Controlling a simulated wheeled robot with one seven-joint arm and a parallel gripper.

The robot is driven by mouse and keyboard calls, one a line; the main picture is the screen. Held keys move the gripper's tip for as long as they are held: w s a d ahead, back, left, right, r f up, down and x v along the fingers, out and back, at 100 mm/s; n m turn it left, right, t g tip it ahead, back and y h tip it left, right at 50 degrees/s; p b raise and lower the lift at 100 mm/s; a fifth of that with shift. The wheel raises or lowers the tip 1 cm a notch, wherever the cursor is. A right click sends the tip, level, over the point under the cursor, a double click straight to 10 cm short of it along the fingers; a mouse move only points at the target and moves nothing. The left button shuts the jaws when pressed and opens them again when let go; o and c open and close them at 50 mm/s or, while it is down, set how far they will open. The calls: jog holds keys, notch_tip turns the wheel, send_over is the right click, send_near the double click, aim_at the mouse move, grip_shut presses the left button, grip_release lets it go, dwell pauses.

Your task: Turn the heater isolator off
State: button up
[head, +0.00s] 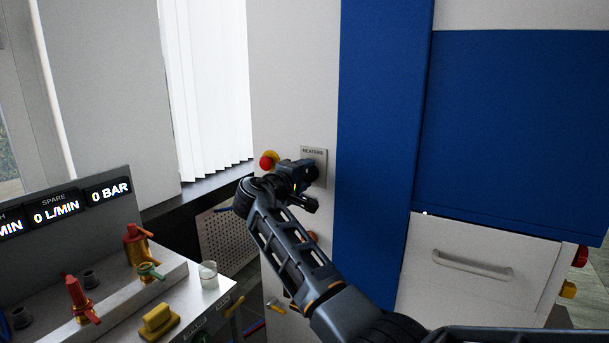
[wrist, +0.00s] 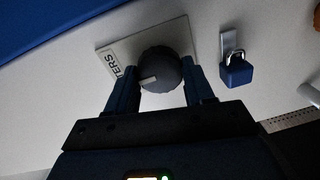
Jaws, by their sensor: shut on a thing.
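The heater isolator is a dark round knob (wrist: 160,72) on a pale plate lettered "HEATERS" (head: 313,153), fixed to the white panel. In the wrist view the knob has a light pointer mark on its lower left face, and the plate looks tilted. My gripper (wrist: 156,90) has one finger on each side of the knob and is shut on it. In the head view my gripper (head: 305,175) is at the plate and hides most of the knob.
A blue padlock (wrist: 236,70) hangs on a hasp beside the plate. A red and yellow button (head: 267,161) is left of my gripper in the head view. A bench with red valves (head: 80,300) and a glass beaker (head: 208,275) stands lower left. A drawer handle (head: 472,265) is at right.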

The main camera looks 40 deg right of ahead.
jog(key=o, duration=1)
jog(key=shift+o, duration=0.2)
jog(key=shift+a, duration=0.15)
jog(key=b+v, duration=0.1)
jog(key=v, duration=0.6)
jog(key=shift+a+b, duration=0.25)
jog(key=shift+b, duration=0.1)
jog(key=shift+s, duration=0.1)
